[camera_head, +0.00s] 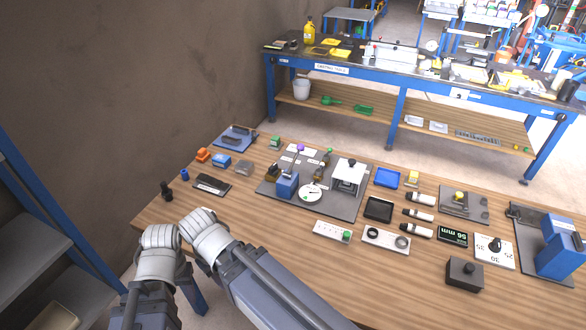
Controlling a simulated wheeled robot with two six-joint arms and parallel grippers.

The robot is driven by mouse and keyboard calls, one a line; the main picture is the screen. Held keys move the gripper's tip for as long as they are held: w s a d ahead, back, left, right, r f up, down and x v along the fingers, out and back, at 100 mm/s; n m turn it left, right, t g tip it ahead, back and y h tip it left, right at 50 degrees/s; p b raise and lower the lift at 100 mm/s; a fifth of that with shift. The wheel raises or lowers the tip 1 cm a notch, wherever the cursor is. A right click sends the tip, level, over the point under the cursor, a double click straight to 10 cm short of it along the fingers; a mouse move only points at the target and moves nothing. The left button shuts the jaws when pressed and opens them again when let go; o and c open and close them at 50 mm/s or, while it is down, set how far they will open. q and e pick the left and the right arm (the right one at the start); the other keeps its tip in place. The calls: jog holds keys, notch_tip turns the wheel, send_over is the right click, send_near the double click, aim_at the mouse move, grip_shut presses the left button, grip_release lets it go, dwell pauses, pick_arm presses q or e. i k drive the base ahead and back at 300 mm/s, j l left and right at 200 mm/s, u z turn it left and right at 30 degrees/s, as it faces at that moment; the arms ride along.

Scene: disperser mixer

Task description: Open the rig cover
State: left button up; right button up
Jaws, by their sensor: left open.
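A rig on a dark grey baseplate (335,207) stands in the middle of the wooden table. It carries a blue block (287,185), a round white dial (311,192) and a white-topped unit (350,170) at the right. I cannot tell which part is the cover. My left gripper (160,237) is at the near left table edge, open and apart from the rig. My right gripper (204,226) is close beside it at the same edge; its jaws are not clear. Both look empty and are well left of the rig.
Small orange and blue boxes (221,160) and a dark flat device (212,184) lie at the left. Bare wood (265,232) lies between my grippers and the rig.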

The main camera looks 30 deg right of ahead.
aim_at(350, 170)
jog(key=z, duration=1.45)
jog(key=i+j+z, duration=0.8)
jog(key=k+l, duration=0.05)
jog(key=l, duration=0.05)
